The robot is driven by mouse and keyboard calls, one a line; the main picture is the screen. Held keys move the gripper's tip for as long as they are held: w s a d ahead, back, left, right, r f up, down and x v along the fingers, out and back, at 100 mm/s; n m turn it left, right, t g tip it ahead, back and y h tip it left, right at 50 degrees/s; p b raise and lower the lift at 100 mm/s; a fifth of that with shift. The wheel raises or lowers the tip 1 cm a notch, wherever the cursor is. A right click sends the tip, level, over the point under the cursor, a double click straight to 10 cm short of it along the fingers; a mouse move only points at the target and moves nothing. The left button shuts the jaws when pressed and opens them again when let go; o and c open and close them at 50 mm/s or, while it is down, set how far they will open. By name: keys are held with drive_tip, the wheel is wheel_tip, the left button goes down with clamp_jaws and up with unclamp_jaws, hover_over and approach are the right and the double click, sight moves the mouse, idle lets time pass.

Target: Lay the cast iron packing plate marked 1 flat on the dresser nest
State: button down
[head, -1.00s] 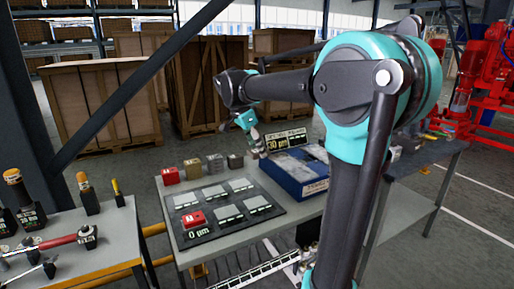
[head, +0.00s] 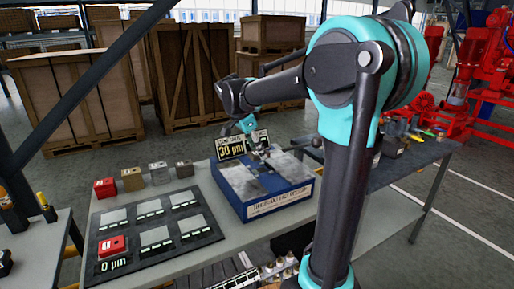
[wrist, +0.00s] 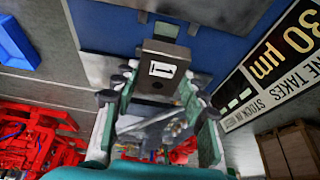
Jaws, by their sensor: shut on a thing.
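My gripper (head: 262,153) is over the far part of the blue box (head: 280,205) on the bench. Grey areas show on the box's top, and the lettering on its front is too small to read surely; I take it for the dresser. In the wrist view my gripper (wrist: 157,92) is shut on a dark grey plate (wrist: 160,72) with a white label reading 1. The plate lies between the fingertips, with the blue surface (wrist: 215,45) beyond it. I cannot tell whether the plate touches the box. The nest itself is not clearly made out.
A "30 µm" sign (head: 230,147) stands close beside my gripper. A dark board (head: 122,255) with several grey pads and a red block (head: 112,246) lies to the left. Several small blocks (head: 132,179) line the bench behind it. A dark side bench (head: 425,150) is at right.

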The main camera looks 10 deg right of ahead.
sight(258, 171)
drive_tip(key=shift+d, duration=0.15)
drive_tip(key=shift+f, duration=0.1)
drive_tip(key=shift+f, duration=2.25)
drive_tip(key=shift+f, duration=0.6)
drive_tip(key=c, duration=0.8)
unclamp_jaws()
drive_tip(key=shift+f, duration=0.1)
drive_tip(key=shift+o, duration=0.2)
